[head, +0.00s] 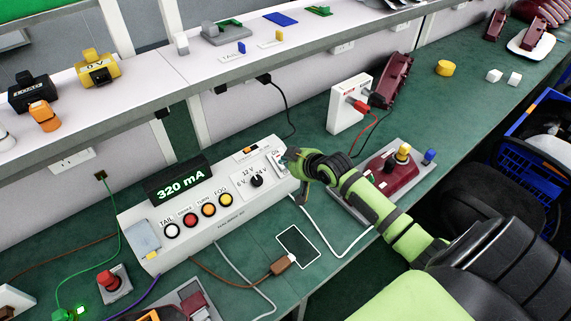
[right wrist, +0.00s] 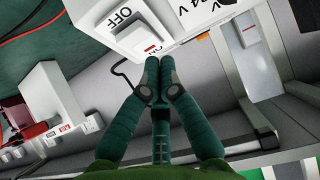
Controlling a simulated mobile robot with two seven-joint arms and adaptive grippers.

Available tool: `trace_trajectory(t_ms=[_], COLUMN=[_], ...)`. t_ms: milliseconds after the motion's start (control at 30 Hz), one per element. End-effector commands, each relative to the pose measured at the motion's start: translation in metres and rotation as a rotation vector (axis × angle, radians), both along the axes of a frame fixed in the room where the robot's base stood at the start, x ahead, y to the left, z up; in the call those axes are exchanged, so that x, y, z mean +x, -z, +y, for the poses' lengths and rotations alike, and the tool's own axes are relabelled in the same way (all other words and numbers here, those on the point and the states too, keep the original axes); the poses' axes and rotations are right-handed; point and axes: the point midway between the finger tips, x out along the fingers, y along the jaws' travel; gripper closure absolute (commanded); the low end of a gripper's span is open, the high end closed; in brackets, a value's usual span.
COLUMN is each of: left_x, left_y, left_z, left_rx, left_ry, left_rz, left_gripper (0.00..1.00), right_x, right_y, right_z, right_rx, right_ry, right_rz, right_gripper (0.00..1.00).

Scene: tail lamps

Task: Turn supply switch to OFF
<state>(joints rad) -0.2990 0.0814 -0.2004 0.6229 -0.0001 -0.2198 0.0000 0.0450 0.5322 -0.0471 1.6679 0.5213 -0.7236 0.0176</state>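The white supply box (head: 215,235) stands on the green bench, with a display reading 320 mA (head: 180,180). Its supply switch is at the right end, mostly hidden behind my right gripper in the head view. In the right wrist view the white switch (right wrist: 151,46) with a red mark sits beside the printed OFF label (right wrist: 118,18). My right gripper (head: 287,160) is at that end of the box. Its fingertips (right wrist: 159,64) are together and empty, right at the switch's lower edge; I cannot tell whether they touch it. My left gripper is not in view.
A voltage knob (head: 257,180) and a row of lamp buttons (head: 190,219) are on the box. A white socket box (head: 349,103) with red and black leads stands behind. A dark red lamp fixture (head: 388,172) lies near my right arm. A shelf (head: 190,68) runs above.

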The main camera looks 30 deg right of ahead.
Motion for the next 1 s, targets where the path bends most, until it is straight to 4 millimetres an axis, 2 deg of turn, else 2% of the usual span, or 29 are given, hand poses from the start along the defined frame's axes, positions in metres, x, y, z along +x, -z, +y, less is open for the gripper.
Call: trace_trajectory(t_ms=[100,233,667,767,900,1000], left_x=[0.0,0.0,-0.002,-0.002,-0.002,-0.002], left_y=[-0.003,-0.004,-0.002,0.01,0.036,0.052], left_z=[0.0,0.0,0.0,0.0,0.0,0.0], left_rx=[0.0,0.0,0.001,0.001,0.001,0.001], left_ry=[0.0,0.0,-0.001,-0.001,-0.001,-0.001], left_rz=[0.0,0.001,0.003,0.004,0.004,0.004], left_gripper=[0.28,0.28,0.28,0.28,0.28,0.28], right_x=[0.002,0.003,0.003,0.002,0.001,-0.001], right_y=[0.014,0.022,0.027,0.036,0.051,0.054], right_z=[0.001,0.0,0.001,0.0,0.0,0.0], right_rx=[0.002,0.001,0.0,0.003,0.011,0.017], right_ry=[0.0,0.001,0.0,0.0,0.0,0.0], right_rz=[0.001,0.0,-0.005,-0.035,-0.136,-0.221], right_gripper=[1.0,1.0,1.0,1.0,1.0,1.0])
